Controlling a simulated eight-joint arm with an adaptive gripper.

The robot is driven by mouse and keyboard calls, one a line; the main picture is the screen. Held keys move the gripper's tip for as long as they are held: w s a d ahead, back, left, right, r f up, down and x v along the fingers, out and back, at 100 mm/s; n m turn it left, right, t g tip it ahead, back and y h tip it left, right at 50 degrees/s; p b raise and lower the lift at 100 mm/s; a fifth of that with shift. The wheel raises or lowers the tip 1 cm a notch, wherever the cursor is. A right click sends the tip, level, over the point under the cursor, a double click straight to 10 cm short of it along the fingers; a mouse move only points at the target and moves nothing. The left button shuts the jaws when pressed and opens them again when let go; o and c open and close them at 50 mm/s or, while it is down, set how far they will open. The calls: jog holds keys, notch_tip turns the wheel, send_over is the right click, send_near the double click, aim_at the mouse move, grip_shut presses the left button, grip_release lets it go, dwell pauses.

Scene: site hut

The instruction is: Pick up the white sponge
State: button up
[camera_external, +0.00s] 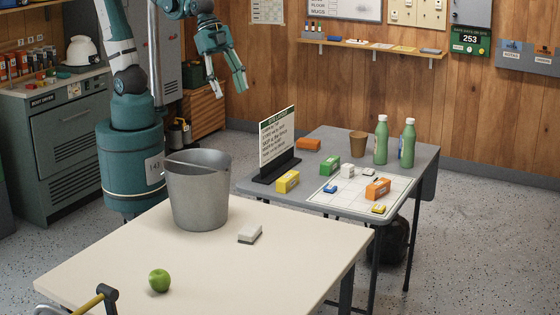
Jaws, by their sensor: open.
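A small white block with a darker grey lower side, which looks like the white sponge (250,233), lies on the cream table (300,262) in front. It is right of a grey metal bucket (198,190). My gripper (231,91) is open and empty, pointing down in the air behind the tables. It is well above and apart from the sponge. The sponge's top and near side show fully, and nothing touches it.
A green apple (159,280) and a yellow-and-black handle (95,301) are at the cream table's front left. The grey table (325,148) behind holds a sign (277,140), green bottles (381,140), a brown cup (358,144) and several small boxes. The cream table's right side is clear.

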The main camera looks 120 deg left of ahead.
jog(key=w+d+f+m+g+h+b, duration=0.25)
jog(key=w+d+f+m, duration=0.35)
jog(key=w+d+f, duration=0.6)
jog(key=m+g+b, duration=0.2)
jog(key=m+b, duration=0.1)
jog(key=m, duration=0.2)
send_near(250, 228)
jog(key=shift+w, duration=0.2)
jog(key=shift+d+f+m, duration=0.2)
jog(key=shift+f+m, duration=0.1)
jog(key=shift+x, duration=1.3)
jog(key=shift+h, duration=0.25)
jog(key=shift+b+x, duration=0.85)
jog(key=shift+x, duration=1.75)
jog(key=shift+s+a, duration=0.1)
